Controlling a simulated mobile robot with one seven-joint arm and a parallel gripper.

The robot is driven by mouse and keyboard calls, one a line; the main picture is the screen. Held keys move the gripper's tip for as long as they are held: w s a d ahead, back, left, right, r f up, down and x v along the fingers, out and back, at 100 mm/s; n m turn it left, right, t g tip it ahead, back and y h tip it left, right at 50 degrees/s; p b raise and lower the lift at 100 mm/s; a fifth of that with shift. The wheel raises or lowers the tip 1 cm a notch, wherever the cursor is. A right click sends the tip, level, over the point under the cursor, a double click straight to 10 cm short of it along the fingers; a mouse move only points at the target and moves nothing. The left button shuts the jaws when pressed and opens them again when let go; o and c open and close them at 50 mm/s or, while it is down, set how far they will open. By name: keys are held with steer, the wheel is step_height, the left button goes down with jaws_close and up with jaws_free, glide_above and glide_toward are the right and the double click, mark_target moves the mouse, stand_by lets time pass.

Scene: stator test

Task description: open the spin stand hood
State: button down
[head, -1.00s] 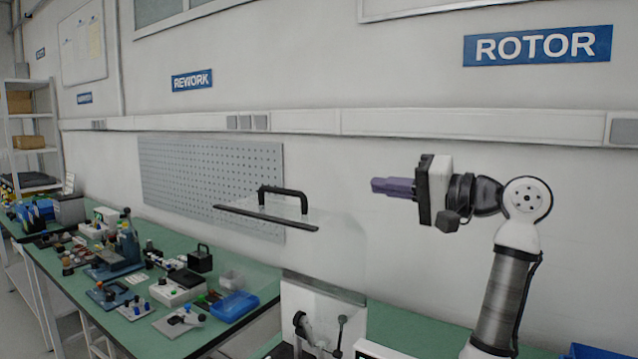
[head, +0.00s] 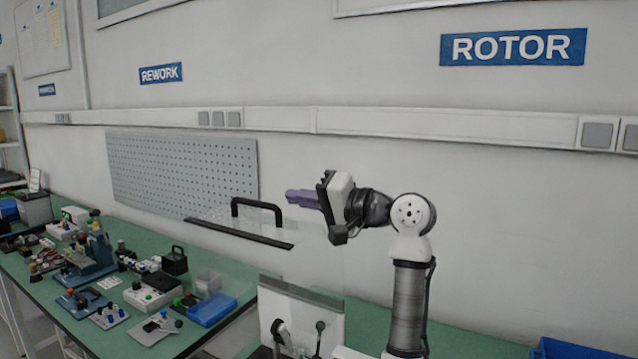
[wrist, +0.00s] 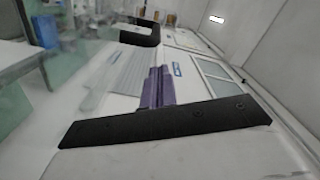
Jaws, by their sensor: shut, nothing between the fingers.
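The spin stand hood (head: 330,262) is a clear cover with a black bar (head: 238,233) along its front edge and a black arched handle (head: 257,203) on top. The handle and bar are high above the white stand body (head: 318,318); the clear walls are faint. My gripper (head: 288,197) has purple fingers, shut and empty, pointing left. In the head view its tips are just right of the handle, with no visible contact. In the wrist view the shut fingers (wrist: 155,84) point ahead, and the handle (wrist: 138,34) is beyond and slightly left of them.
A green bench (head: 125,333) at left carries several small fixtures and a blue tray (head: 212,309). A grey pegboard (head: 180,175) is on the wall behind. A dark blue bin (head: 580,348) is at lower right. Space above the bench is open.

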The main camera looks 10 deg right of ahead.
mark_target(269, 239)
steer(key=shift+s+a+f, duration=0.3)
steer(key=shift+s+a, duration=0.15)
steer(key=shift+a, duration=0.1)
steer(key=s+a+f+n+b, duration=0.1)
steer(key=s+b, duration=0.1)
steer(key=s+a+f+n+b, duration=0.1)
steer(key=s+f+b, duration=0.1)
steer(key=s+a+f+n+b, duration=0.1)
steer(key=a+b, duration=0.1)
steer(key=shift+s+a+f, duration=0.1)
steer(key=shift+s+f, duration=0.25)
steer(key=shift+s, duration=0.05)
steer(key=shift+s+a+f+b, duration=0.1)
steer(key=shift+s+a+b, duration=0.1)
steer(key=shift+s+b, duration=0.15)
